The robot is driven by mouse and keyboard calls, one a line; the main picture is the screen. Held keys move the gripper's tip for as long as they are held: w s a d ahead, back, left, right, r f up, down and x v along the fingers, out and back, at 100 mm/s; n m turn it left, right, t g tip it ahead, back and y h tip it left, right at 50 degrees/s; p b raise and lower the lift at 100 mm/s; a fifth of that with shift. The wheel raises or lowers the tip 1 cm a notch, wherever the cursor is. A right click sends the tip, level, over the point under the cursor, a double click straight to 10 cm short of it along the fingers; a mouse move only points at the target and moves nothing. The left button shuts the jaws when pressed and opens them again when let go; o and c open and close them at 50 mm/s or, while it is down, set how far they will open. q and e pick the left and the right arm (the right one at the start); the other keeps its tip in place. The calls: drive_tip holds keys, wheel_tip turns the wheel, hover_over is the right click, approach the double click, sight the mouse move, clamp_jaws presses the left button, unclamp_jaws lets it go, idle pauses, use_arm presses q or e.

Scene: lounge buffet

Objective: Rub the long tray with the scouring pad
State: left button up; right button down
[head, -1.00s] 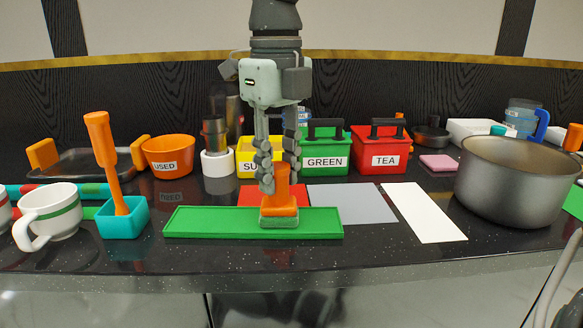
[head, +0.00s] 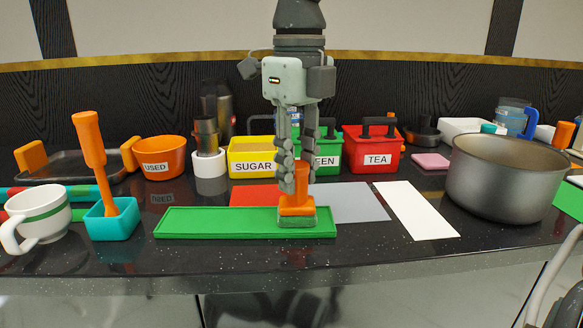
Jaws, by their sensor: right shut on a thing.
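The long tray (head: 215,222) is green and shallow and lies near the counter's front edge, left of centre in the head view. The scouring pad (head: 297,213) has an orange handle and block over a grey-green pad. My right gripper (head: 294,178) points down and is shut on the pad's orange handle. The pad sits at the right part of the tray and appears to touch it; the exact contact is hidden. My left gripper is not in view.
A teal holder (head: 112,219) with an orange-handled tool and a white mug (head: 38,216) stand left of the tray. Red, grey and white (head: 416,210) flat sheets lie behind and to the right. A large pot (head: 502,175) stands right. Labelled boxes, including TEA (head: 372,152), line the back.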

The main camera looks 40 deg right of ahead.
drive_tip(key=shift+f, duration=0.1)
drive_tip(key=shift+w+a, duration=0.6)
drive_tip(key=shift+a, duration=0.2)
drive_tip(key=shift+r, duration=0.2)
drive_tip(key=shift+r+p, duration=2.3)
drive_tip(key=shift+r, duration=0.65)
